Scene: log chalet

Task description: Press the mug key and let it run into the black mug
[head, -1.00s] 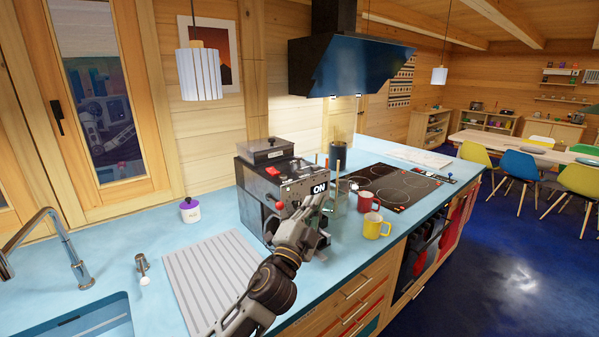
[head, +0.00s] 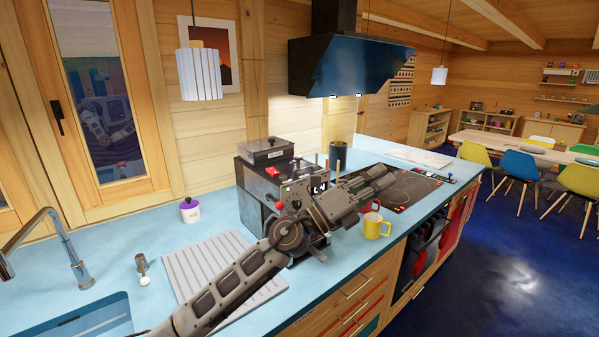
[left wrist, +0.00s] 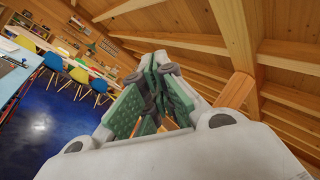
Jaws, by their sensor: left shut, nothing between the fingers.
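The coffee machine (head: 252,196) stands on the blue counter, black and grey with a red button on top and a small lit display (head: 319,187). The display reading is partly covered by my arm. My left arm crosses in front of the machine, hiding its key panel and outlet area. My left gripper (head: 388,178) is shut and empty, pointing right above the hob side, past the machine. In the left wrist view its green-padded fingers (left wrist: 160,85) are together, with only ceiling and room beyond. I cannot make out the black mug; the arm may hide it.
A yellow mug (head: 376,227) stands near the counter's front edge. A red mug (head: 371,206) behind it is partly hidden by my gripper. The hob (head: 413,190), a dark canister (head: 338,156), a ribbed drainboard (head: 196,268) and a purple-and-white jar (head: 189,211) are around.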

